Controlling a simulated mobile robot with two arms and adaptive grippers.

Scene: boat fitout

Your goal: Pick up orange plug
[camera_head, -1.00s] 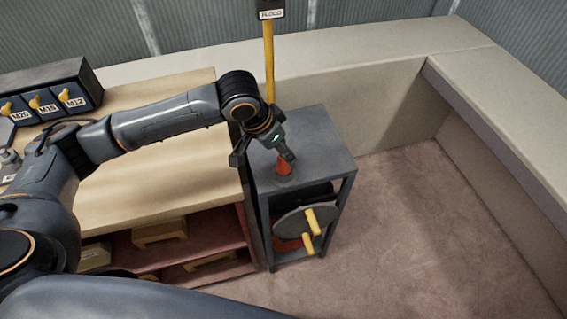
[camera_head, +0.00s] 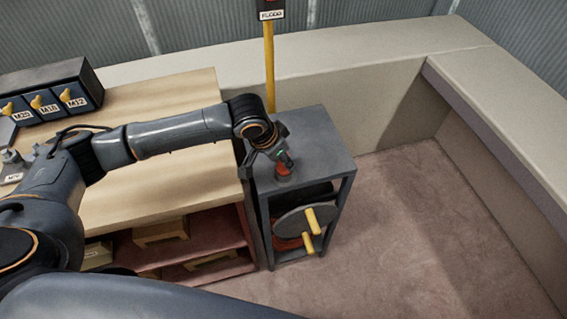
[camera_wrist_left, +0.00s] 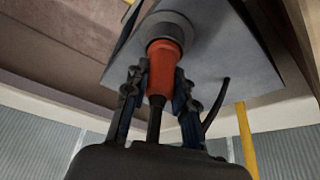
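The orange plug (camera_wrist_left: 163,68) is upright in a round grey socket (camera_wrist_left: 166,28) on top of the dark grey stand. It also shows in the head view (camera_head: 282,172), partly covered by my gripper. A black cable runs from its back end toward my palm. My left gripper (camera_wrist_left: 160,82) has one finger on each side of the plug, and both appear to touch its sides. In the head view my left gripper (camera_head: 272,158) is right over the stand top. My right gripper is in neither view.
The dark grey stand (camera_head: 325,150) has a disc with yellow handles (camera_head: 312,225) on its front. A wooden workbench (camera_head: 165,190) is at its left. A yellow pole (camera_head: 269,70) rises behind the stand. Cream benches (camera_head: 380,50) line the back and right. The carpet (camera_head: 410,230) is clear.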

